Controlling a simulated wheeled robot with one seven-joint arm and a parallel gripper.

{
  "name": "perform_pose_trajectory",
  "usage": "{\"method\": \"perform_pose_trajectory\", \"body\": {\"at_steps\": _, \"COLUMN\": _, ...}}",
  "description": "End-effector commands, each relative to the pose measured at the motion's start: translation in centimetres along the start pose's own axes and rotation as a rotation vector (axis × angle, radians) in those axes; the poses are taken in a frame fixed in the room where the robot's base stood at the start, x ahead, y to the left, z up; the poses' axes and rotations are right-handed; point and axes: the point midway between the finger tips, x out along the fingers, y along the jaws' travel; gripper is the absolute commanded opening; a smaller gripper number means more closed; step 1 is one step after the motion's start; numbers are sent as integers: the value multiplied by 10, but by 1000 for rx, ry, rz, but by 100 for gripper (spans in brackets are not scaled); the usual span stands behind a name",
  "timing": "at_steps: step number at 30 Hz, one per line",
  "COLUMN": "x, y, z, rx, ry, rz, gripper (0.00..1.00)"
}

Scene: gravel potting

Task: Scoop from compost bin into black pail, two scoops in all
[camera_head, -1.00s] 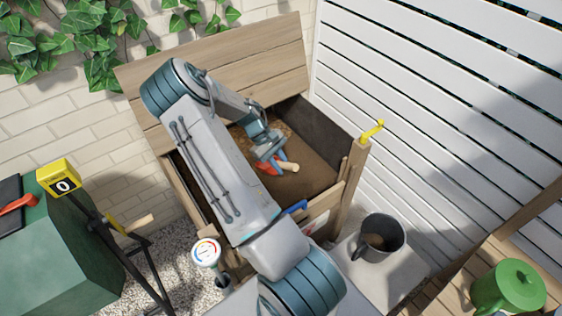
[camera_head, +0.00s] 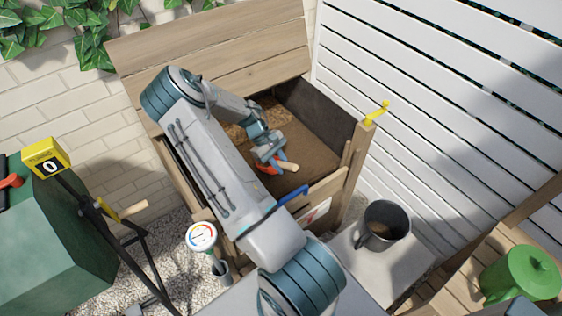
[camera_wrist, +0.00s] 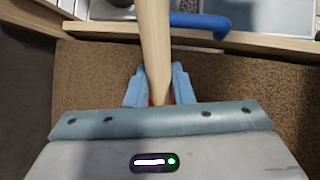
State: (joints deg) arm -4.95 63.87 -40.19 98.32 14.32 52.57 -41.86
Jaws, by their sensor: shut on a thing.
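The compost bin (camera_head: 339,184) is an open wooden box with brown compost (camera_head: 312,153) inside. My gripper (camera_head: 275,161) is inside the bin, low over the compost. It is shut on a tool with a pale wooden handle (camera_head: 289,167) and a red part by the fingers. In the wrist view the handle (camera_wrist: 154,40) runs up between the blue fingers (camera_wrist: 158,88). The tool's working end is hidden, so I cannot tell whether it holds compost. The black pail (camera_head: 384,226) stands on a grey slab right of the bin, with some brown material inside.
The bin's wooden lid (camera_head: 215,50) stands open at the back. A yellow hook (camera_head: 377,112) sits on the bin's right corner post. A white dial gauge (camera_head: 202,236) is at front left, a green can (camera_head: 521,275) at lower right. A slatted white fence (camera_head: 440,110) closes the right side.

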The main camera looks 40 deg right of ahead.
Motion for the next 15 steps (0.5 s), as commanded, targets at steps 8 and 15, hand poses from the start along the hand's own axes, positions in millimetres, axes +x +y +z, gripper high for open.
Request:
{"method": "perform_pose_trajectory", "body": {"at_steps": 8, "x": 23, "y": -4, "z": -16, "rx": 1, "ry": 0, "rz": 2, "gripper": 0}}
{"method": "perform_pose_trajectory", "body": {"at_steps": 15, "x": 19, "y": -3, "z": -36, "rx": 20, "ry": 102, "rz": 1, "gripper": 0}}
